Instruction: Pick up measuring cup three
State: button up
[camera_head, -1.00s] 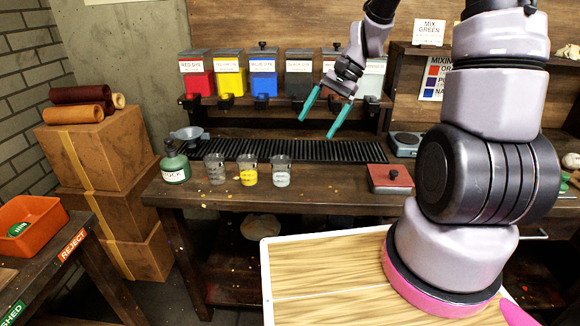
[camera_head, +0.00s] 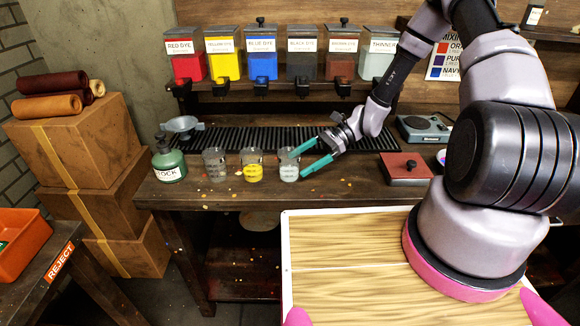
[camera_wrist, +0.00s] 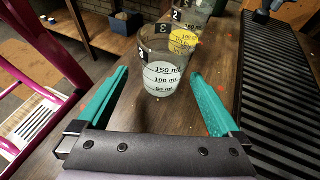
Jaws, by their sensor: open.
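Measuring cup three (camera_head: 286,173) is a clear cup standing upright at the right end of a row of cups on the workbench. It also shows in the wrist view (camera_wrist: 163,72), with volume marks and a dark label reading 3. My gripper (camera_head: 297,165) has green fingers, spread open and reaching left and down at this cup. In the wrist view my gripper (camera_wrist: 160,73) has one finger on each side of the cup, with visible gaps. I cannot tell how far the cup is between the fingers.
Cup two with yellow contents (camera_head: 253,171) stands just left, and another cup (camera_head: 215,170) beyond it. A green stock bottle (camera_head: 168,164) is at the far left. A black slatted rack (camera_head: 250,138) runs behind the cups. A red-lidded box (camera_head: 405,168) sits to the right.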

aim_at(281, 171)
jog(key=x, duration=0.7)
jog(key=shift+w+a+r, duration=0.1)
jog(key=shift+w+a, duration=0.05)
jog(key=shift+a, duration=0.15)
jog(key=c, duration=1.4)
jog(key=shift+r, duration=0.15)
jog(key=shift+r, duration=4.8)
